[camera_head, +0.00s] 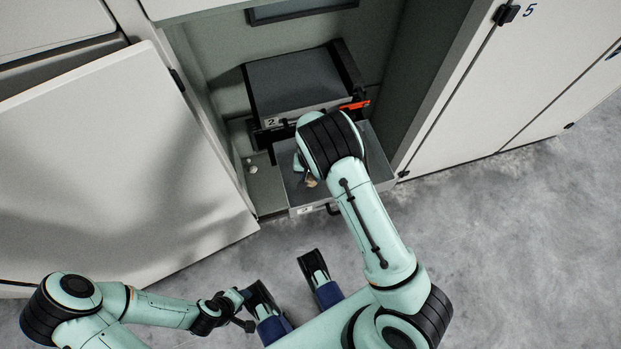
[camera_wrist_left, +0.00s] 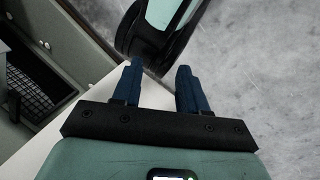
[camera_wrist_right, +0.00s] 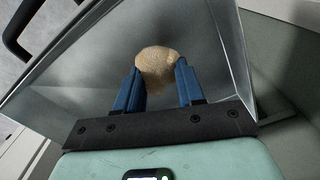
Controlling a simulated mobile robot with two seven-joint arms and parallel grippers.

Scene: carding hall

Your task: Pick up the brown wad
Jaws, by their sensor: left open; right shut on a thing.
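The brown wad (camera_wrist_right: 157,66) is a rounded, tan, fluffy lump. My right gripper (camera_wrist_right: 158,72) is shut on it, with one blue finger on each side. In the head view a small part of the wad (camera_head: 311,182) shows beside my right wrist, which hides most of that gripper. The wad is over or in the pulled-out lower drawer (camera_head: 380,172); I cannot tell whether it touches the drawer floor. My left gripper (camera_wrist_left: 158,68) is open and empty, well away from the wad, near the open white door.
An upper drawer (camera_head: 295,82) marked 2 is above the lower one, with a red part (camera_head: 353,105) beside it. The open white door (camera_head: 110,150) is on the left. Small pale bits (camera_head: 252,168) lie on the cabinet floor. The grey floor (camera_head: 520,250) at right is clear.

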